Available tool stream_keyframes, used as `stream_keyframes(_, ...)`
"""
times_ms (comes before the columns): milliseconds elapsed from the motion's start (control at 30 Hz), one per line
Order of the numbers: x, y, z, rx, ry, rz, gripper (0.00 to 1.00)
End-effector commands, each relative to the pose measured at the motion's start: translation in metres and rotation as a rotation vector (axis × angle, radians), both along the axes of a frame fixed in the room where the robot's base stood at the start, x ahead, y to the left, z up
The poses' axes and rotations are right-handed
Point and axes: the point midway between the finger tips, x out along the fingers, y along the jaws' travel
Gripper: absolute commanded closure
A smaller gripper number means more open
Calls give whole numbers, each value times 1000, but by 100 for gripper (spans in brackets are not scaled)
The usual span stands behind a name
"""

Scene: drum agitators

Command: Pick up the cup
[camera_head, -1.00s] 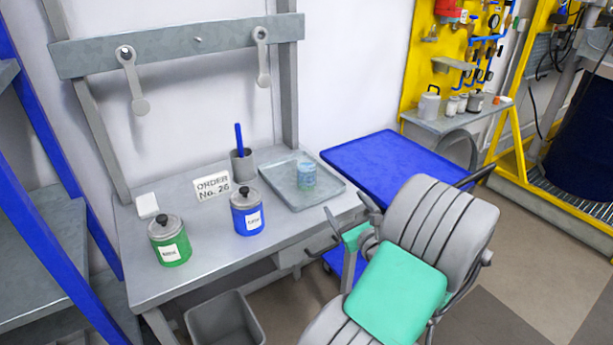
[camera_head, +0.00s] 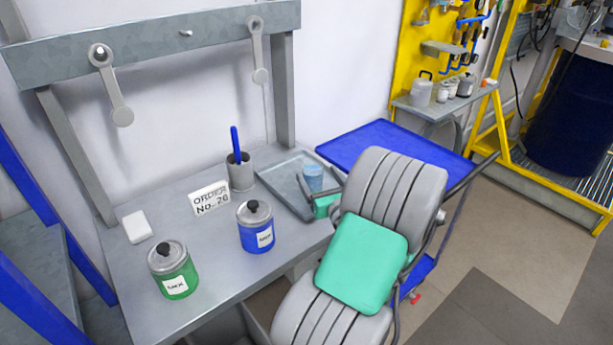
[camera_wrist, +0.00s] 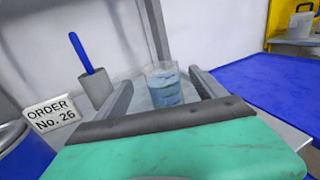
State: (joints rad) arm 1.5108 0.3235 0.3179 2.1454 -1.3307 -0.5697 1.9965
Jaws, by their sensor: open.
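The cup (camera_head: 313,177) is clear with a blue tint and stands upright on a grey metal tray (camera_head: 272,177) at the right end of the workbench. In the wrist view the cup (camera_wrist: 165,84) appears ahead, between the two grey fingers of my gripper (camera_wrist: 164,92). In the head view my gripper (camera_head: 318,188) is at the tray's right front edge, beside the cup, and my arm covers part of the tray. The fingers are apart with nothing held. Whether they flank the cup or are still short of it I cannot tell.
A grey holder (camera_head: 240,172) with a blue-handled tool stands left of the tray. A blue can (camera_head: 256,234), a green can (camera_head: 174,276), a white block (camera_head: 137,227) and an order sign (camera_head: 209,198) stand on the workbench (camera_head: 215,292). A blue cart (camera_head: 385,146) is at the right.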

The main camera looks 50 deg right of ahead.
Motion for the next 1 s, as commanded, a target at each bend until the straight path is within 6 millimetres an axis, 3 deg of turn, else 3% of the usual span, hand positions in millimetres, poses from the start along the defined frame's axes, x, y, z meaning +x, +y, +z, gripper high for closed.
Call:
stream_keyframes(300,44,-27,-3,-1,0,3,20)
stream_keyframes(567,48,-29,-5,0,-1,2,20)
stream_keyframes(1000,48,-29,-5,-1,-1,3,56)
